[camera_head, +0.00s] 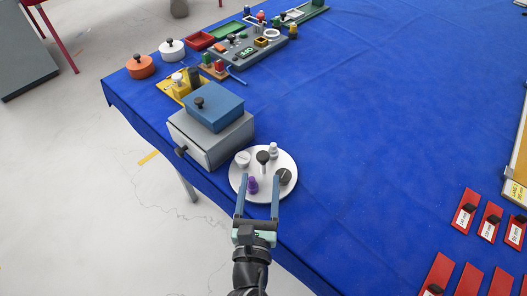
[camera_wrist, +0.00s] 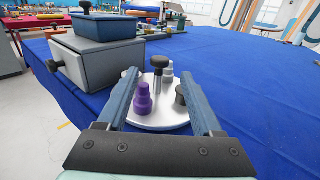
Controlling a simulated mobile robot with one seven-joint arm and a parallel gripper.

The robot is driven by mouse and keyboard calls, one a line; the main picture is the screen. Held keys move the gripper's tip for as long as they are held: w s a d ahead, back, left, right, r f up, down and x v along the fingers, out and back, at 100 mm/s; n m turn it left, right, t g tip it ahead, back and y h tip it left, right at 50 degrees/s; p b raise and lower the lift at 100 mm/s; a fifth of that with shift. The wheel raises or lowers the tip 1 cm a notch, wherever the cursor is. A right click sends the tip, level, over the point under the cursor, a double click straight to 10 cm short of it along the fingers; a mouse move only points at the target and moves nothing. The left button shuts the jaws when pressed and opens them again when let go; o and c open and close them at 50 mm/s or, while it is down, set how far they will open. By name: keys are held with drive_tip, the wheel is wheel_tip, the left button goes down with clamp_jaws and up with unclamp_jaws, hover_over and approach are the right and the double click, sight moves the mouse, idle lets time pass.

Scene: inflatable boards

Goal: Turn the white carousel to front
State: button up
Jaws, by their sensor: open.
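The white carousel (camera_head: 264,195) is a round flat disc near the blue table's left edge. It also shows in the wrist view (camera_wrist: 165,124). A dark knob on a post (camera_head: 263,158) stands at its middle. A purple stepped piece (camera_head: 253,184) sits on the side nearest my gripper. A dark round piece (camera_head: 285,176) is at the right, a white cup-like piece (camera_head: 243,159) at the left, and a light grey stepped piece (camera_head: 273,149) at the back. My gripper (camera_head: 260,182) is open, its fingers reaching over the near part of the disc. The purple piece appears between the fingers, nearer the left one.
A grey drawer box (camera_head: 227,143) with a blue lidded box (camera_head: 213,106) on top stands just behind and left of the carousel. Red labelled plates (camera_head: 466,211) lie at the right. The blue cloth (camera_head: 370,130) between is clear.

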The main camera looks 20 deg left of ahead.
sight(262, 162)
drive_tip(key=x, duration=0.8)
drive_tip(key=shift+b, duration=0.3)
clamp_jaws()
idle(1.1)
